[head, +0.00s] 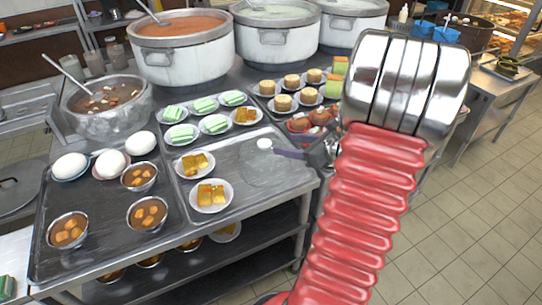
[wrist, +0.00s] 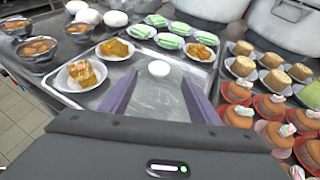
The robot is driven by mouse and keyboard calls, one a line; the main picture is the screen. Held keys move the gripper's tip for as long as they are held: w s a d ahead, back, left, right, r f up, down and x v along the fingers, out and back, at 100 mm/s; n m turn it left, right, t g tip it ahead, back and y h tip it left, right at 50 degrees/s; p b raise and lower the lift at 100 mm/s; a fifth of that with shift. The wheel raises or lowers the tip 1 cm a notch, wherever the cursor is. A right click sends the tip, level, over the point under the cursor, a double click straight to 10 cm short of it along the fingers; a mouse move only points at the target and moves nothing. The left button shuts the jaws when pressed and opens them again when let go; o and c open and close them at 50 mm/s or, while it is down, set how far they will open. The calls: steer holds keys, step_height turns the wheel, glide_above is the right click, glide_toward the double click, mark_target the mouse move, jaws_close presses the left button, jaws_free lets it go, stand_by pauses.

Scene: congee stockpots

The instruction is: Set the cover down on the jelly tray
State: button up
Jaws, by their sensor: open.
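The cover is a clear, round lid with a white knob (head: 264,144). It appears to rest on the bare right part of the jelly tray (head: 245,203); its clear edge is hard to make out. The tray also holds plates of green and amber jelly. In the wrist view the knob (wrist: 158,68) is just past the fingertips, with the clear cover below and between them. My gripper (head: 278,148) is open, its purple fingers (wrist: 159,82) apart on either side of the cover. I cannot tell whether they touch it. My red arm hides the area right of the tray.
A left tray (head: 100,225) holds white round items and bowls of amber cubes. Small cakes on plates (head: 291,82) stand behind and right of the cover. Large stockpots (head: 183,50) line the back. The tray's front right part is bare.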

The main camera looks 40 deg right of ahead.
steer(key=a+r+n+g+y, duration=0.2)
steer(key=a+n+g, duration=0.2)
steer(key=a+n, duration=0.65)
steer(key=a+r+n+g+y, duration=0.25)
steer(key=a+n, duration=0.35)
steer(key=a, duration=1)
steer(key=s+a+r+n+g+h, duration=0.1)
steer(key=s+a+r+n+h, duration=0.4)
steer(key=s+a+n, duration=0.5)
steer(key=a+n+h, duration=0.1)
steer(key=n, duration=0.7)
steer(key=shift+s+r, duration=0.4)
steer(key=shift+g, duration=0.25)
